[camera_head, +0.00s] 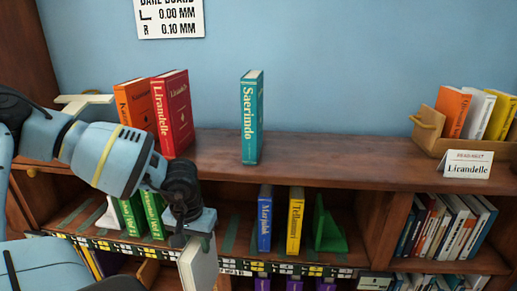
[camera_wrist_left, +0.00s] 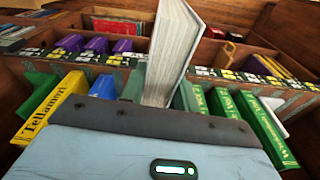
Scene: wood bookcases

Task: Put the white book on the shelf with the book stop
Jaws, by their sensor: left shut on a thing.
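My left gripper (camera_head: 198,238) is shut on the white book (camera_head: 199,268) and holds it upright in front of the middle shelf. The white book (camera_wrist_left: 172,50) also stands up beyond the gripper in the left wrist view, its page edges showing. A green wedge-shaped book stop (camera_head: 328,229) stands on the middle shelf, right of a yellow book (camera_head: 295,220) and a blue book (camera_head: 265,218). Green books (camera_head: 152,213) stand farther left on that shelf, partly hidden by my arm, with a whitish piece (camera_head: 110,216) beside them. My right gripper is not in view.
On the top board (camera_head: 310,155) stand an orange book (camera_head: 135,103), a red book (camera_head: 174,112) and a teal book (camera_head: 251,118). A wooden box (camera_head: 428,130) of books and a "Lirandelle" card (camera_head: 464,164) are at right. A gap shows between the green and blue books.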

